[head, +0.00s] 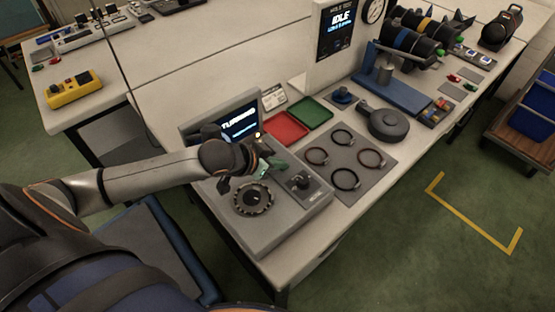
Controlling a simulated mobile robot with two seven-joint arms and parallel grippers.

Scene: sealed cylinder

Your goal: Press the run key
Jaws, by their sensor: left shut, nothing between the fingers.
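A grey console (289,224) with a raised screen (240,125) stands on the workbench. My left gripper (258,171) is over the upper part of this panel, between the screen and the dial. Its fingers are shut and empty. A green patch (280,166) shows beside the fingertips; I cannot tell whether it is the run key. The gripper hides part of the panel, and contact cannot be made out. My right gripper is not in view.
Red (286,126) and green (311,113) trays lie behind the console. A grey mat (362,145) with several dark rings and a round lidded vessel (389,124) are to its right. A wall display (342,29) reads IDLE. The bench's front edge is close to the console.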

